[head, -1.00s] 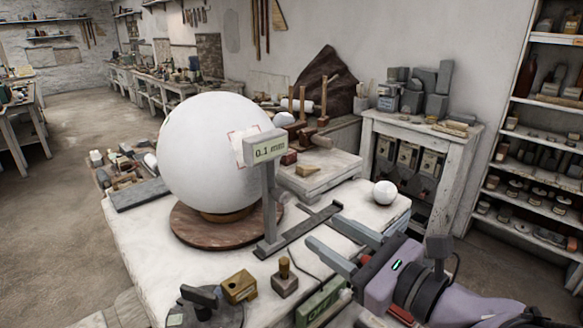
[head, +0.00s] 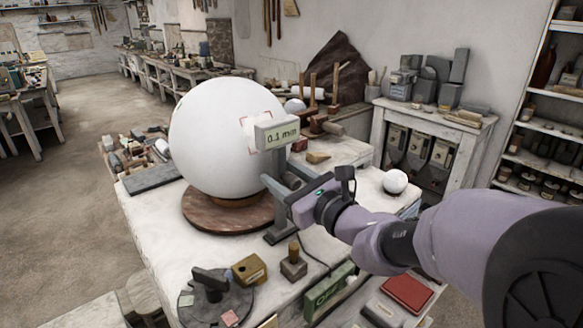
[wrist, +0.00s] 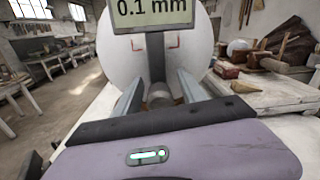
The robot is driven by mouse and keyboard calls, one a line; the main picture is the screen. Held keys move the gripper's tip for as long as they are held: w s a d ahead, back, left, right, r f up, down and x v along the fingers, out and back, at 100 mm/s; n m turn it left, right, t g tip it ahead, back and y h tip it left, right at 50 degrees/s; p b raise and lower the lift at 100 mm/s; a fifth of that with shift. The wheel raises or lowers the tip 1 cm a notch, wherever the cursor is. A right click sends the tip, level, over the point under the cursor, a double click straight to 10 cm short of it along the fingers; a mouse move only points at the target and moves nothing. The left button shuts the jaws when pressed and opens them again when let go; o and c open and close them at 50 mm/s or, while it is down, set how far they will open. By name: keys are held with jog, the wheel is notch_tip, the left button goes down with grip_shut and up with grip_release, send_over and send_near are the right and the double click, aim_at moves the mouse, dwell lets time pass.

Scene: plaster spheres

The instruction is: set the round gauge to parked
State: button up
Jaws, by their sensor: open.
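The gauge reading "0.1 mm" (head: 277,133) stands on a grey post beside a big white plaster sphere (head: 225,130); its display fills the top of the wrist view (wrist: 152,10). A dark round dial (head: 240,300) with a black lever (head: 210,278), a green patch and a pink patch lies at the bench's front left. I cannot tell which of these is the round gauge. My gripper (head: 280,188) is open at the gauge's post. In the wrist view its fingers (wrist: 159,88) lie either side of the post's line, with a short grey cylinder between them; contact is unclear.
The sphere rests on a round brown turntable (head: 230,213). Along the front are a brass-coloured block (head: 249,269), a small knobbed block (head: 293,265) and a green box (head: 330,290). A small white ball (head: 395,181) lies at right. Shelves stand far right.

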grip_shut()
dwell(1.4)
